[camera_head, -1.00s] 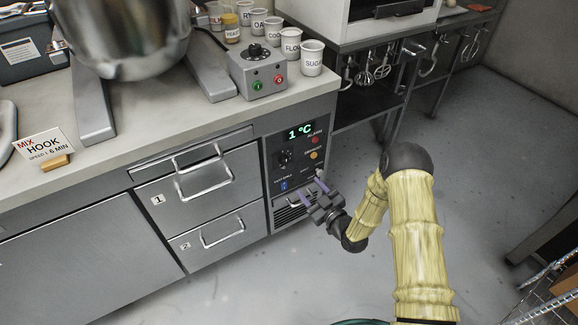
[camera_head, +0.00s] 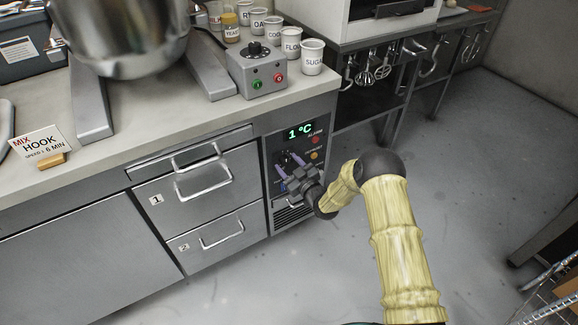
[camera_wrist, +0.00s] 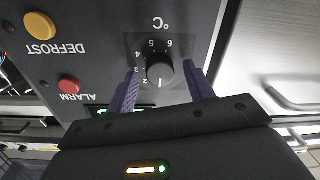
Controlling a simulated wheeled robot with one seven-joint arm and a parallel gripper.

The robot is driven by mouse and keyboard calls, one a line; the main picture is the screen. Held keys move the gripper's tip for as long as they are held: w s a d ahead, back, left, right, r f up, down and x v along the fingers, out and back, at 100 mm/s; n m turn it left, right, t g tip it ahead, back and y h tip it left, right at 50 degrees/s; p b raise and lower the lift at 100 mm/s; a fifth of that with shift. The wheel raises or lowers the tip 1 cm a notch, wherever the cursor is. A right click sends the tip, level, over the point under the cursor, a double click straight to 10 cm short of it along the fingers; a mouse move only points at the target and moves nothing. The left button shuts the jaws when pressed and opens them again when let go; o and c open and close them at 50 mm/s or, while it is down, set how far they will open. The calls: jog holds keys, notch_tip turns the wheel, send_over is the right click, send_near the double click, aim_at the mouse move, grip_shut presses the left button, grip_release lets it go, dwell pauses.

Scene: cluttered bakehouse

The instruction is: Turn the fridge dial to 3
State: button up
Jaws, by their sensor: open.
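The fridge dial (camera_wrist: 159,70) is a round black knob on the dark control panel (camera_wrist: 90,20), shown upside down in the wrist view. It has numbers from 1 to 6 around it and a °C mark. Its white pointer line appears to be at 1. In the head view the dial (camera_head: 286,157) is partly behind my fingers. The green display (camera_head: 299,132) reads 1 °C. My gripper (camera_wrist: 160,68) is open, with its purple fingers on either side of the dial. I cannot tell whether they touch it. My gripper (camera_head: 289,166) faces the panel in the head view.
A red ALARM button (camera_wrist: 69,87) and a yellow DEFROST button (camera_wrist: 39,26) are on the same panel. Drawers with protruding bar handles (camera_head: 203,180) are left of the panel. A mixer control box (camera_head: 258,72) stands on the counter above.

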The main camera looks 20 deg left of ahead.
jog(key=c, duration=1)
jog(key=shift+d+m, duration=0.1)
jog(key=shift+m, duration=0.4)
jog(key=shift+f+m+b, duration=0.15)
jog(key=shift+m+b, duration=0.45)
jog(key=shift+m, duration=0.3)
jog(key=m+b, duration=0.1)
jog(key=m, duration=0.4)
jog(key=shift+f+b, duration=0.1)
jog(key=shift+b, duration=0.3)
jog(key=m+b, duration=0.1)
jog(key=m, duration=0.4)
jog(key=shift+t+b, duration=0.3)
jog(key=shift+t, duration=0.1)
jog(key=shift+m+b, duration=0.45)
jog(key=shift+m, duration=1.25)
